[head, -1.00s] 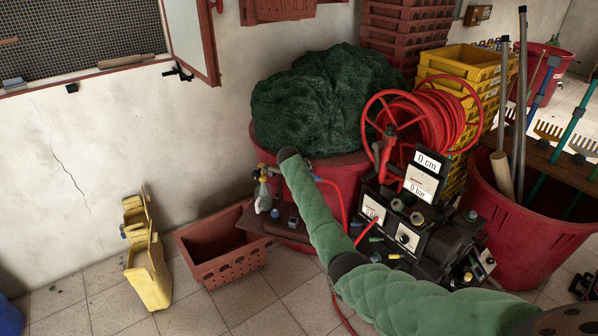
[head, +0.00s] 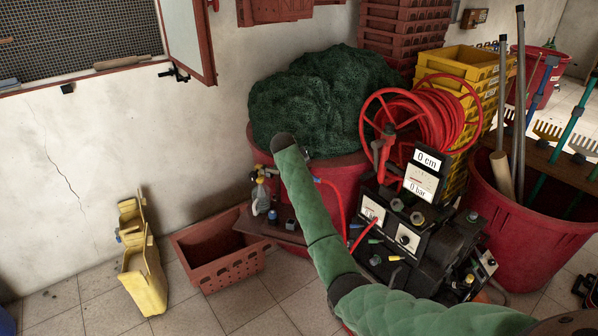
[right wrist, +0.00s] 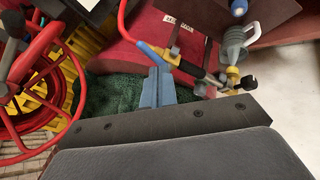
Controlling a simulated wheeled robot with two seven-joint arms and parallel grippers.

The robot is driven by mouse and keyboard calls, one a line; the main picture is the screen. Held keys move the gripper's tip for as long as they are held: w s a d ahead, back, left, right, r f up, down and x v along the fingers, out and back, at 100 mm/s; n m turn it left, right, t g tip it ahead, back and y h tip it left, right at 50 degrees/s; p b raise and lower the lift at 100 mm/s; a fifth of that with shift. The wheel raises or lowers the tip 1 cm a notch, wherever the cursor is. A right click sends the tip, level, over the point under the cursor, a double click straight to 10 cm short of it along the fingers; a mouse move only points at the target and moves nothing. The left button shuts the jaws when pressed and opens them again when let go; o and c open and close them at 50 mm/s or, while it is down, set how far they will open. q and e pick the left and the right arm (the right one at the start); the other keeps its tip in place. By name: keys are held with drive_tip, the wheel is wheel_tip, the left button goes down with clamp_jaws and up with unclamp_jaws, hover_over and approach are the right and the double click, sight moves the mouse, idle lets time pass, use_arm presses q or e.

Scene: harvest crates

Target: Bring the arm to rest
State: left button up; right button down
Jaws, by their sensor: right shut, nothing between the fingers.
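My right arm in its green sleeve comes in from the lower right of the head view. Its dark end is in front of the red tub (head: 340,181) heaped with dark green netting (head: 320,95). The gripper itself is hidden behind the arm there. In the right wrist view my right gripper (right wrist: 157,88) shows as blue-grey fingers closed together with nothing between them. Behind them are the green netting (right wrist: 110,92) and the red tub's wall. My left gripper is in neither view.
A pump unit with gauges (head: 405,235) and a red hose reel (head: 430,115) stand right of the arm. A red crate (head: 225,268) and yellow bin (head: 143,280) stand on the floor at left.

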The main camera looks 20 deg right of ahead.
idle(0.3)
